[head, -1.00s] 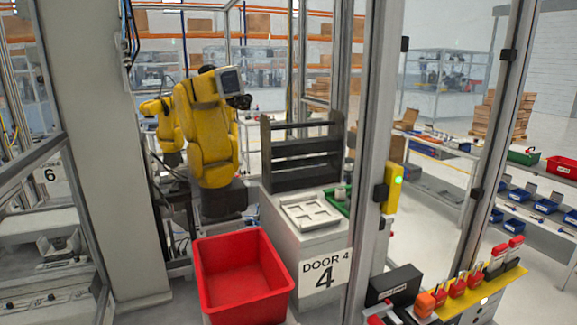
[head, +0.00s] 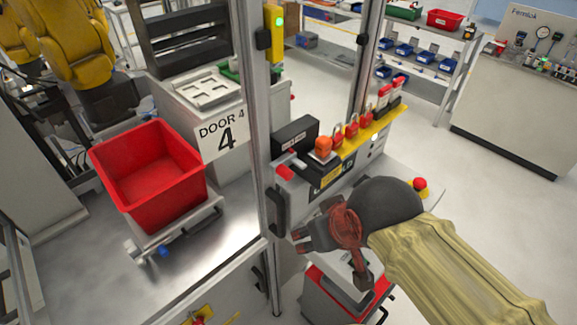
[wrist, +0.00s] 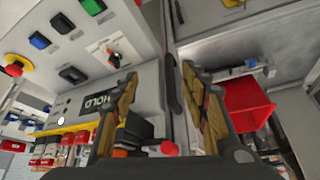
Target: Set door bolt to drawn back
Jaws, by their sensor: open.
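A red-knobbed part (head: 284,173) with a short silver piece sits beside the door post, in front of a black box. It looks like the door bolt, but I cannot tell its position for certain. The red knob also shows between my fingers in the wrist view (wrist: 168,148), beyond them. My gripper (head: 312,228) is open and empty, below and right of the knob, apart from it. In the wrist view my gripper's (wrist: 160,95) two padded fingers are spread, with a black door handle (wrist: 171,88) between and beyond them.
A control panel (head: 335,175) with red padlocks on a yellow strip (head: 395,120) stands right of the door post (head: 252,110). A red bin (head: 150,180) sits on a metal table inside the cell. A red-and-yellow button (head: 420,185) is near my arm. Open floor lies to the right.

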